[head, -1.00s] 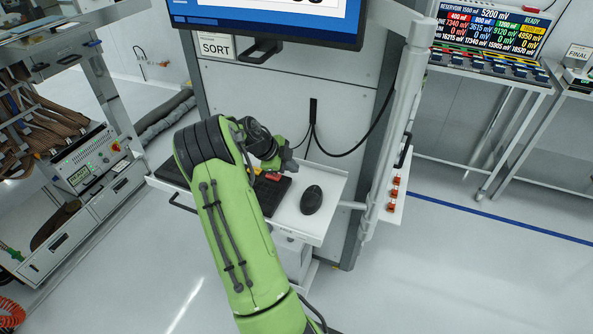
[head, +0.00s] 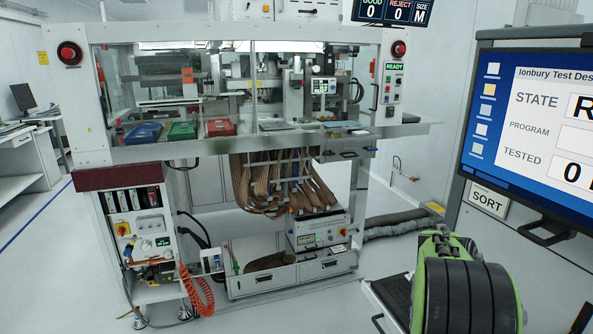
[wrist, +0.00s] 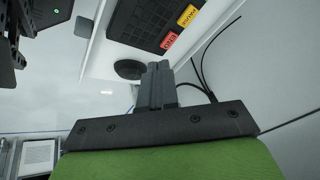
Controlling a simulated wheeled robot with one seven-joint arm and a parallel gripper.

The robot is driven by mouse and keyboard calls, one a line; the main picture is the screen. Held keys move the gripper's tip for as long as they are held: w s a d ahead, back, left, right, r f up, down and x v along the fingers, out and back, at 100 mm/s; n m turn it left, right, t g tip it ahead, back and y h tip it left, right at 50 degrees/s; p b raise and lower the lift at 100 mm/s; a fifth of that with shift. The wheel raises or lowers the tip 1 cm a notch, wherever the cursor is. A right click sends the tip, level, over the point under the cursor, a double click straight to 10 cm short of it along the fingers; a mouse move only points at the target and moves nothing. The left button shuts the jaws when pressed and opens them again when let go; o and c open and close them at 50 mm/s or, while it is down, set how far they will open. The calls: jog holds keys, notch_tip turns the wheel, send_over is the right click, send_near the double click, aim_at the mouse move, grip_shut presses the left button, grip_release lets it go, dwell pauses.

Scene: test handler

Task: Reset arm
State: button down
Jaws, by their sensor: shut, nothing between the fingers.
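My gripper (wrist: 158,72) shows in the wrist view with its two grey fingers together, shut and empty. Behind its tips are a dark round mouse (wrist: 129,69) and a black keyboard (wrist: 155,20) with a yellow key and a red key on a white shelf (wrist: 97,62). The fingers overlap the shelf's edge in the picture; I cannot tell the gap between them. In the head view my green and black arm fills the lower right and its gripper is hidden.
The test handler (head: 240,150) stands ahead with blue, green and red trays inside. A monitor (head: 540,140) is at the right, above the arm. A dark keyboard (head: 393,296) shows beside the arm. Grey hoses (head: 400,224) lie on the floor. Floor at the lower left is clear.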

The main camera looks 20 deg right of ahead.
jog(key=s+a+r+n+t+y+p, duration=0.1)
jog(key=a+r+n, duration=0.3)
jog(key=a, duration=0.3)
jog(key=a+r+n+t+p, duration=0.1)
jog(key=a+r+n+t, duration=0.15)
jog(key=a+n, duration=0.3)
jog(key=s+a+r+n+t+y, duration=0.1)
jog(key=a+r+n, duration=0.3)
jog(key=a, duration=0.3)
jog(key=s+a+r+n+t+y+p, duration=0.1)
jog(key=s+a+n+t+y+p, duration=0.1)
jog(key=s+a+n, duration=0.8)
jog(key=a+n, duration=0.3)
jog(key=shift+s+a+r+y, duration=0.15)
jog(key=shift+s+a+y, duration=0.1)
jog(key=shift+a+y, duration=0.15)
jog(key=shift+n, duration=0.25)
